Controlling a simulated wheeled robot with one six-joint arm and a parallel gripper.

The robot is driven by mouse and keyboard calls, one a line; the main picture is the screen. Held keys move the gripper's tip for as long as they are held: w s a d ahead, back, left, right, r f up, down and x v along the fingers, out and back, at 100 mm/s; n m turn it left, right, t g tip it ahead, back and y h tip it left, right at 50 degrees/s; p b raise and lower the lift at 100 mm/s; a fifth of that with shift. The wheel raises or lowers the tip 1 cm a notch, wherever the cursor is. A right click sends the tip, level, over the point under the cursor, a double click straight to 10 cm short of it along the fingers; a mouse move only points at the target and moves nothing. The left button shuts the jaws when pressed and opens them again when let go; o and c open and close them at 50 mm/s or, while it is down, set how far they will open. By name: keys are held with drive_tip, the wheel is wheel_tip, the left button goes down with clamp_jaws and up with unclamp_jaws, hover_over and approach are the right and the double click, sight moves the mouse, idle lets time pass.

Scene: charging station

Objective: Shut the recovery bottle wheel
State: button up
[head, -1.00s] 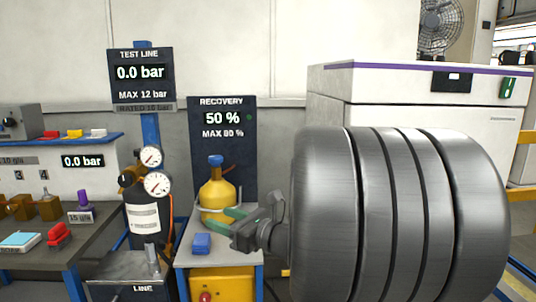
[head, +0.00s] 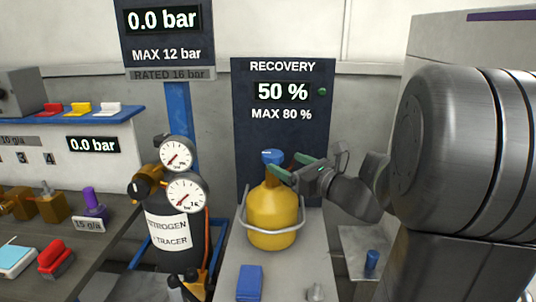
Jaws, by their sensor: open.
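The recovery bottle (head: 272,215) is yellow and stands upright on a grey stand, inside a pale metal hoop. Its blue wheel (head: 272,156) sits on top of the neck. My gripper (head: 288,166) comes in from the right at about wheel height, its green fingers open. The near fingertip overlaps the lower right of the wheel in the picture, and the far one shows just right of it. I cannot tell whether either touches the wheel. The fingers hide part of the bottle's neck.
A recovery board (head: 283,130) reading 50 %, max 80 %, stands behind the bottle. The black nitrogen bottle (head: 177,235) with two gauges stands close on the left. A blue block (head: 250,283) lies on the stand in front. A bench (head: 95,258) with parts is further left.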

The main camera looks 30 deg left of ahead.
sight(268, 150)
drive_tip(key=x, duration=0.8)
drive_tip(key=shift+a, duration=0.25)
drive_tip(key=c, duration=1)
